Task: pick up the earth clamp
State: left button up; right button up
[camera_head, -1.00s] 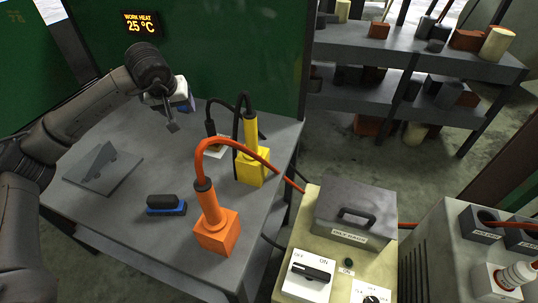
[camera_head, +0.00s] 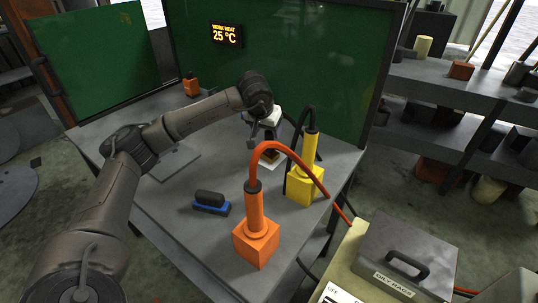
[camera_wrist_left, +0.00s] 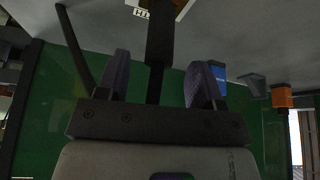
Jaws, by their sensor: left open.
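A dark upright part, which I take to be the earth clamp (camera_wrist_left: 160,45), rises from a white labelled base (camera_head: 268,164) at the back of the grey table. In the left wrist view it stands between the fingers of my left gripper (camera_wrist_left: 160,80), which are open with a gap on each side. In the head view my left gripper (camera_head: 264,133) is at this part, partly hiding it. I cannot tell whether a finger touches it. My right gripper is not in view.
A yellow holder (camera_head: 305,187) stands close to the right. An orange holder (camera_head: 256,243) with a looping orange cable is in front. A blue-black brush (camera_head: 211,203) and a grey angled piece (camera_head: 172,162) lie on the table (camera_head: 205,245). A green screen (camera_head: 300,60) stands behind.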

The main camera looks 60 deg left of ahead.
aim_at(270, 138)
pick_arm(q)
jog(key=shift+w+f, duration=0.1)
jog(key=shift+f, duration=0.15)
jog(key=shift+w+a+f+b, duration=0.1)
jog(key=shift+w+f+b, duration=0.05)
jog(key=shift+f+b, duration=0.45)
jog(key=b+x, duration=0.2)
jog(key=x, duration=0.1)
jog(key=shift+w+a+f+b, duration=0.1)
jog(key=shift+w+f+b, duration=0.05)
jog(key=shift+f+b, duration=0.25)
jog(key=shift+c, duration=1.4)
jog(key=c, duration=0.7)
jog(key=shift+r, duration=0.15)
grip_shut()
